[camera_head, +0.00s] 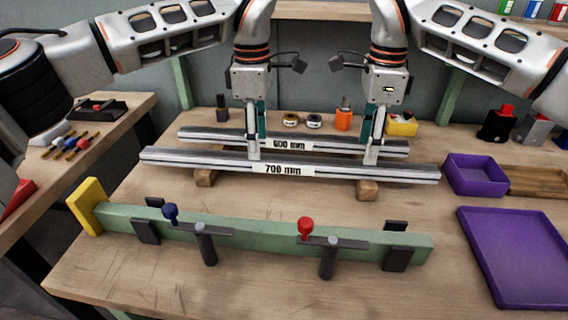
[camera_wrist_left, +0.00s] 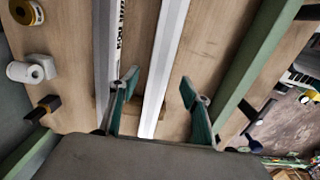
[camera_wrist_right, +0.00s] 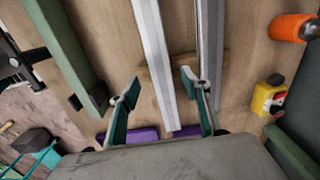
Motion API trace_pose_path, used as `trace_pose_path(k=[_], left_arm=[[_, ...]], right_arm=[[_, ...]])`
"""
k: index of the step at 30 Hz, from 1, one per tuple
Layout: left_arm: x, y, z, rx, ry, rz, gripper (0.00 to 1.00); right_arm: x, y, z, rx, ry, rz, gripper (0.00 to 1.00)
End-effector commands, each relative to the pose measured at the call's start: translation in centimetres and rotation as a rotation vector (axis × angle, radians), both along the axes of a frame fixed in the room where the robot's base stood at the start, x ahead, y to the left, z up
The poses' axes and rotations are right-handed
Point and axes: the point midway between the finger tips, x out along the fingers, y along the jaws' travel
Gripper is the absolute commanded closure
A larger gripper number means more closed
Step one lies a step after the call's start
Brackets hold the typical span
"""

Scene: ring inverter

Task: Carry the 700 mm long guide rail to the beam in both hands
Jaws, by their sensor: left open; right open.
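The 700 mm guide rail (camera_head: 210,160) is a long grey bar lying level on wooden blocks, labelled "700 mm". My left gripper (camera_head: 254,153) and right gripper (camera_head: 371,158) point down at it, left and right of the label. Both are open. In the left wrist view the rail (camera_wrist_left: 166,60) runs between the fingers (camera_wrist_left: 157,84). In the right wrist view the rail (camera_wrist_right: 155,60) also passes between the fingers (camera_wrist_right: 160,85). Neither gripper is closed on it; how far down the fingers reach is unclear. The green beam (camera_head: 270,232) lies nearer the front, parallel to the rail.
The 600 mm rail (camera_head: 210,136) lies close behind. The beam carries clamps with a blue knob (camera_head: 171,212) and a red knob (camera_head: 305,227), and a yellow end plate (camera_head: 88,207). Purple trays (camera_head: 548,299) stand at right. Small items line the back. Tabletop before the beam is clear.

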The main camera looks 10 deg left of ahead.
Motion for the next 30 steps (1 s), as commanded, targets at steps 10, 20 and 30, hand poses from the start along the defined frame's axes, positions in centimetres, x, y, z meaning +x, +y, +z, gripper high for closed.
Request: trace_pose_path(k=[10, 20, 30], left_arm=[[0.0, 0.0, -4.3, -0.001, 0.0, -0.001, 0.53], [0.0, 0.0, -4.8, -0.001, -0.001, -0.001, 0.53], [0.0, 0.0, -4.9, 0.0, -0.001, 0.0, 1.0]], right_arm=[[0.0, 0.0, -4.4, 0.0, 0.001, 0.001, 0.53], [0.0, 0.0, -4.8, 0.0, -0.001, 0.0, 0.53], [0.0, 0.0, -4.9, -0.001, 0.0, 0.0, 1.0]])
